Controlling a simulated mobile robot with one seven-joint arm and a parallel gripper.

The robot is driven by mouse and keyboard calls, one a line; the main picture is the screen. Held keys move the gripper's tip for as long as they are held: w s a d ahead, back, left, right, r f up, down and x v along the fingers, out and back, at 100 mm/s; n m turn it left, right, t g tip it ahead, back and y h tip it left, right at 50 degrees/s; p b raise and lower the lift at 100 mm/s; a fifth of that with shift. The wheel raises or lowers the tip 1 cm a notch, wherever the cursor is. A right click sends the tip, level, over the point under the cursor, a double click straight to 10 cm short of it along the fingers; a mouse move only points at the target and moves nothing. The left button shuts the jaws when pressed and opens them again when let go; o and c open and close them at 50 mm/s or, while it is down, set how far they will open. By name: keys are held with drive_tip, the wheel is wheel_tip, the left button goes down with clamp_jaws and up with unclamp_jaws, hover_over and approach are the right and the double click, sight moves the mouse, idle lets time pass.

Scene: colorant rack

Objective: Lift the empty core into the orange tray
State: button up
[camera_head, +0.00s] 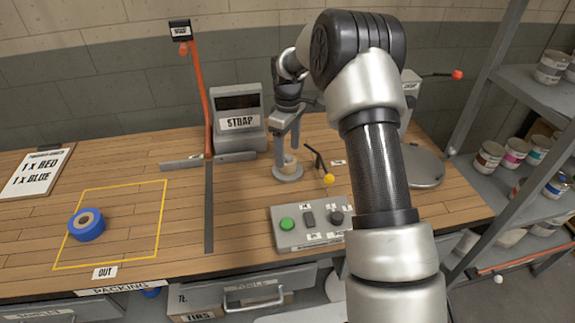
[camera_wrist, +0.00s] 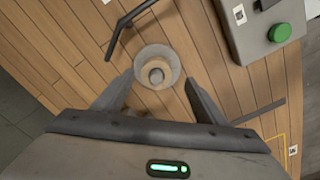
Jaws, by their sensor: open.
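In the head view the core (camera_head: 290,162) shows on the same grey base (camera_head: 287,177), partly behind my fingers. My gripper (camera_head: 284,143) points down over it. In the wrist view my gripper (camera_wrist: 158,77) is open, with one finger on each side of the core and nothing held. I cannot tell whether the fingertips reach down to the core's height. No orange tray can be made out in either view.
A grey control box (camera_head: 310,223) with a green button stands at the front. A blue roll (camera_head: 87,224) lies inside the yellow outline at left. A shelf with paint cans (camera_head: 488,157) is at right.

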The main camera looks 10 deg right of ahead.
sight(288, 156)
drive_tip(key=shift+w+d+f, duration=0.1)
drive_tip(key=shift+w+f, duration=0.05)
drive_tip(key=shift+f, duration=1.2)
drive_tip(key=shift+w+d+f, duration=0.1)
drive_tip(key=shift+w+f, duration=0.05)
drive_tip(key=shift+f, duration=1.2)
drive_tip(key=c, duration=1.1)
